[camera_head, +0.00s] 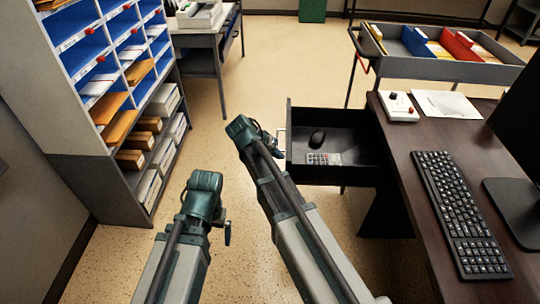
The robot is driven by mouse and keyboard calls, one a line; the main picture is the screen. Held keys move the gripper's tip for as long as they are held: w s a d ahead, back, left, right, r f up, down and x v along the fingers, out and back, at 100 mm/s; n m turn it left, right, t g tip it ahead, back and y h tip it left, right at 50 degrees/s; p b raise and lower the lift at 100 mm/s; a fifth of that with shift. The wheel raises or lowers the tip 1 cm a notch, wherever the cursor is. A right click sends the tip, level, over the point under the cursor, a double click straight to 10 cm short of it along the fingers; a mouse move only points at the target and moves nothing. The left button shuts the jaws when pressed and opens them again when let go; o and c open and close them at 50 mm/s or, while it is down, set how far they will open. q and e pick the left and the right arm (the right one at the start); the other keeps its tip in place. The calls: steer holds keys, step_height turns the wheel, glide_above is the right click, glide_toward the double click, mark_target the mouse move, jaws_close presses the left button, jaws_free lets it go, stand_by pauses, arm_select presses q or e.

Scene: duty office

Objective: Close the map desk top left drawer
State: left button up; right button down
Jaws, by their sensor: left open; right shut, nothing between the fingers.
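The dark drawer (348,172) stands pulled out to the left from under the top of the brown desk (407,172). Its front panel (289,150) faces left and carries a pale handle (281,141). A black mouse (317,138) and a small keypad-like item (324,158) lie inside the drawer. My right gripper (268,139) is shut and empty, just left of the handle; I cannot tell whether it touches. My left gripper (227,233) is open and empty, lower and further left, away from the drawer over the floor.
A keyboard (462,212), a monitor (515,205), a white device (398,106) and paper (445,104) are on the desk. A grey cart (440,68) with colored bins stands behind. A mail-slot shelf (62,110) stands at left.

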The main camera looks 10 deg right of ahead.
steer(key=shift+d, duration=0.15)
steer(key=s+d, duration=0.3)
steer(key=d, duration=0.7)
steer(key=s+d, duration=0.3)
steer(key=d, duration=0.7)
steer(key=s+d, duration=0.3)
steer(key=d, duration=0.8)
